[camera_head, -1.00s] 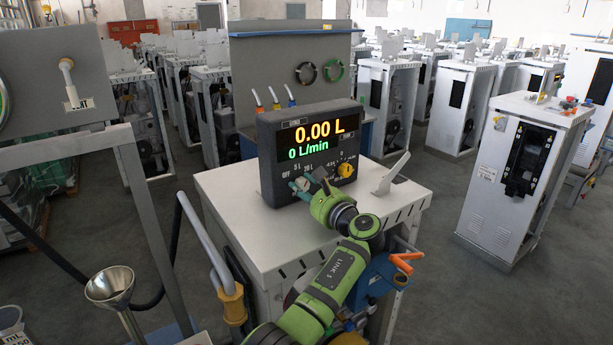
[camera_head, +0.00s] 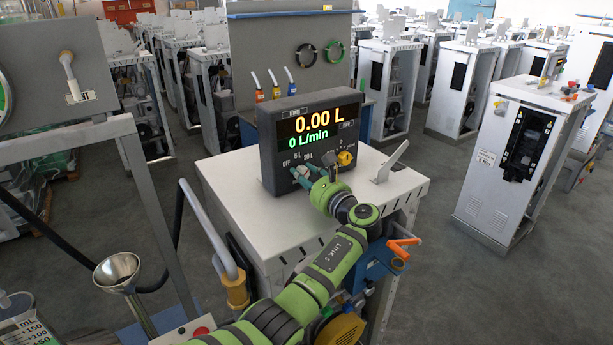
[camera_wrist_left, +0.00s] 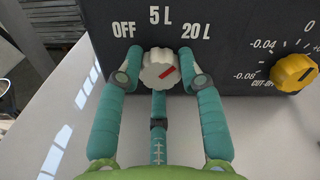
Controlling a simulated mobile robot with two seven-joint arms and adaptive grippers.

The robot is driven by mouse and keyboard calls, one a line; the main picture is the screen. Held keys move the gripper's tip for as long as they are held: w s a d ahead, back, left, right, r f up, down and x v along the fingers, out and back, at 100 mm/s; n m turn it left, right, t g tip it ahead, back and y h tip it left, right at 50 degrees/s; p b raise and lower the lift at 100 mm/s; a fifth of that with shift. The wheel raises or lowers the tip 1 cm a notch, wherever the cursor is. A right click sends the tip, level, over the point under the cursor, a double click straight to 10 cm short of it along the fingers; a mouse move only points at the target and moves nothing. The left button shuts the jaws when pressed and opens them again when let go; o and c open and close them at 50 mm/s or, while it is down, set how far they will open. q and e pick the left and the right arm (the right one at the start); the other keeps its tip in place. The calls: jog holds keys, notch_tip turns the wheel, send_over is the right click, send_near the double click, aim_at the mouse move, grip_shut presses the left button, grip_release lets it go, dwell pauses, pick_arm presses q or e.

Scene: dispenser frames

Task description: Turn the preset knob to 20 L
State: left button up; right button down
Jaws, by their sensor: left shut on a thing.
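The preset knob (camera_wrist_left: 158,72) is pale grey and scalloped, with a red pointer line, below the labels OFF, 5 L and 20 L on the dark front. In the left wrist view its red line slants up and to the right, roughly toward the 20 L label (camera_wrist_left: 196,31). My left gripper (camera_wrist_left: 160,58) has its teal fingers shut on the knob, one on each side. In the head view the gripper (camera_head: 301,176) is at the front of the dispenser display unit (camera_head: 267,160), and the knob is mostly hidden. The display reads 0.00 L and 0 L/min. My right gripper is not in view.
A yellow cut-off knob (camera_wrist_left: 293,73) sits right of the gripper on the same front. The unit stands on a white cabinet (camera_head: 233,190) with a grey lever (camera_head: 393,160) at the right. A metal funnel (camera_head: 117,269) is at lower left.

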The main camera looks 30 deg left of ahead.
pick_arm(q)
jog(key=shift+a+r, duration=0.15)
jog(key=shift+r, duration=0.4)
jog(key=o, duration=1.1)
jog(key=shift+o, duration=0.2)
jog(key=shift+s+a+f, duration=0.15)
jog(key=shift+s+d+f, duration=0.1)
jog(key=shift+d+f, duration=0.05)
jog(key=shift+d, duration=0.45)
jog(key=v, duration=1)
jog(key=shift+s+d, duration=0.3)
